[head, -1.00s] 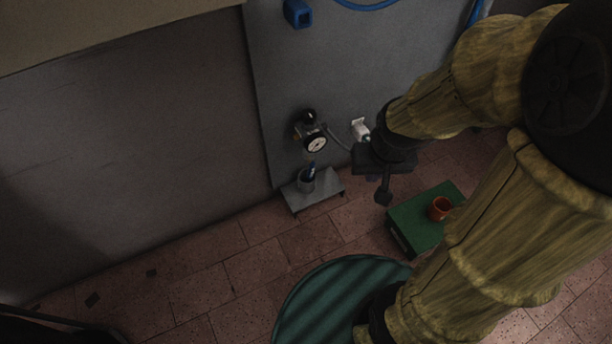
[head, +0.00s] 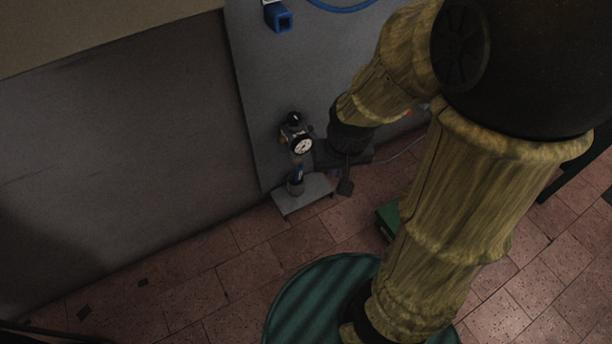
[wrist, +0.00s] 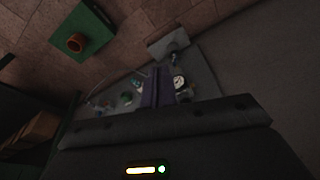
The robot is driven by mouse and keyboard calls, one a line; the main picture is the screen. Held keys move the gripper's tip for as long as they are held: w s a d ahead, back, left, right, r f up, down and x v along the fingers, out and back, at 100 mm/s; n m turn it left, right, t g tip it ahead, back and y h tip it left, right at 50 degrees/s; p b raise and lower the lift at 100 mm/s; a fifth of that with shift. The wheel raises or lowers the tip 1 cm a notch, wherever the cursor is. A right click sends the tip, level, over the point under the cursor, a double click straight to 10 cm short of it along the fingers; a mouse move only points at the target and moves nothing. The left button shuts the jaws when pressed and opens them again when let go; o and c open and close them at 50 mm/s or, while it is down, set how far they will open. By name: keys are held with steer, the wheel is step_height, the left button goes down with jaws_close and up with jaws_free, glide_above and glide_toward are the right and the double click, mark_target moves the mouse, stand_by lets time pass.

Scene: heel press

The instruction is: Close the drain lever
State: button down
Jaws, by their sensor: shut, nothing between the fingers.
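The gauge unit (head: 301,146) with a black knob is mounted on the grey wall panel. Below it is a small blue part (head: 298,172) above a dark cup on the low grey stand; I cannot tell surely whether this is the drain lever or how it is turned. My gripper (head: 345,187) is shut and empty, just right of the gauge unit and near the stand's right edge, apart from the blue part. In the wrist view the shut fingers (wrist: 157,90) point toward the panel, with the gauge (wrist: 179,82) just right of them.
The low grey stand (head: 312,192) is by the wall. A green box (wrist: 92,28) carries an orange cup (wrist: 76,43); my arm mostly hides it in the head view. A blue fitting (head: 278,18) and hose (head: 340,5) are higher on the panel.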

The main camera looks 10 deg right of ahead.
mark_target(299, 173)
steer(key=w+d+f+m+y, duration=0.1)
steer(key=w+d+f+m, duration=0.1)
steer(key=w+f, duration=0.5)
steer(key=w+d+f+m+y, duration=0.1)
steer(key=w+f+m, duration=0.4)
steer(key=f, duration=0.9)
steer(key=w+d+f+m+y, duration=0.2)
steer(key=w+d+f+m, duration=0.1)
steer(key=w+f, duration=0.7)
steer(key=shift+w+f+m+b, duration=0.3)
steer(key=shift+f+m, duration=0.1)
steer(key=shift+f, duration=0.15)
steer(key=w+a+f+b, duration=0.4)
steer(key=a+f+b, duration=0.1)
steer(key=f, duration=0.3)
steer(key=shift+w+a+f+b, duration=0.3)
steer(key=shift+a+f+b, duration=0.05)
steer(key=shift+a, duration=0.45)
steer(key=shift+a, duration=0.1)
